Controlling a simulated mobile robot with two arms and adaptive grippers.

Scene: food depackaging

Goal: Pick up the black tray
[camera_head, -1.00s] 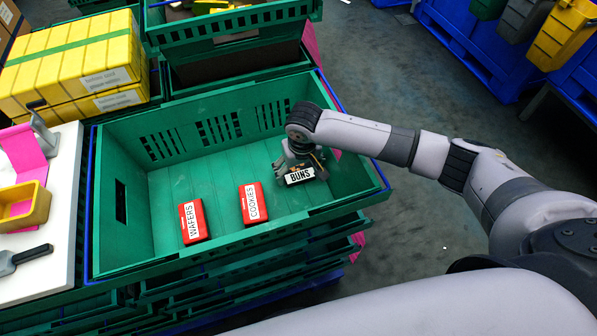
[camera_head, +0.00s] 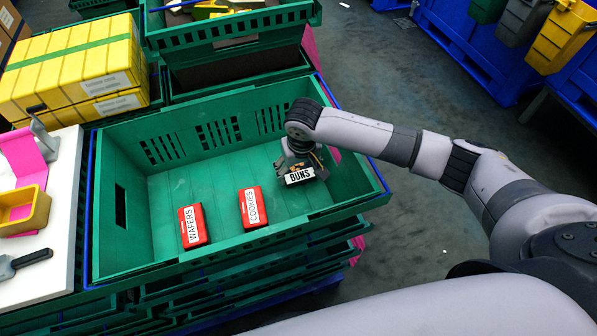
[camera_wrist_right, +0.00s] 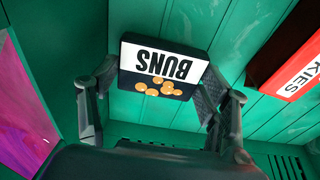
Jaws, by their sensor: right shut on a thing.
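The black tray with a white "BUNS" label (camera_head: 300,176) is in the right part of the green crate (camera_head: 110,240). In the right wrist view the black tray (camera_wrist_right: 160,92) shows small round buns printed under its label. My right gripper (camera_head: 299,162) reaches down into the crate from above. Its two fingers (camera_wrist_right: 158,95) press on opposite sides of the black tray. The head view does not clearly show whether the tray touches the crate floor. My left gripper is in neither view.
Red packs labelled "WAFERS" (camera_head: 193,226) and "COOKIES" (camera_head: 253,208) lie in the crate to the left. A white worktop (camera_head: 40,270) with a yellow bin (camera_head: 25,211) stands at the left. Yellow boxes (camera_head: 70,75) and another green crate (camera_head: 235,35) are behind.

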